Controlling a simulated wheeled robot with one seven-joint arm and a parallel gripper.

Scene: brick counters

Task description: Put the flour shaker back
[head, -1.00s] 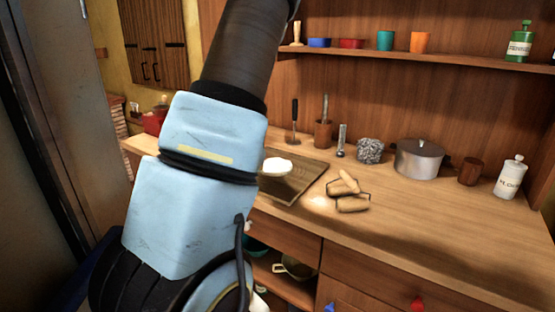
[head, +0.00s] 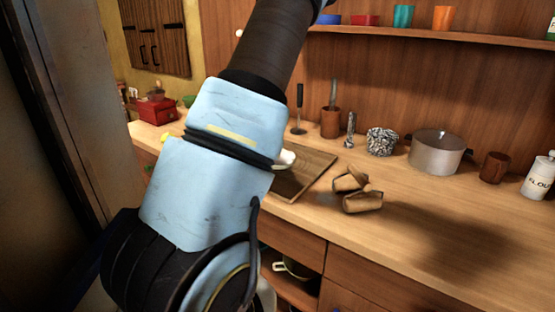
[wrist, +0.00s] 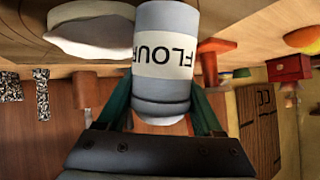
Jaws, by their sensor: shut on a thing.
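The flour shaker (wrist: 165,62) is a pale grey-white cylinder with a white FLOUR label, seen in the wrist view. My gripper (wrist: 165,105) is shut on it, with a green finger on each side. The label reads upside down in this view, where the counter is at the top, so the shaker looks upright. I cannot tell whether its base touches the counter. In the head view my arm hides the gripper and the held shaker.
A white mound (head: 284,160) lies on the cutting board (head: 305,177). Tan pieces (head: 362,202) lie beside it. A pot (head: 436,154), a brown cup (head: 494,167) and a utensil holder (head: 329,124) stand along the back. The front right counter is clear. A shelf (head: 430,35) runs above.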

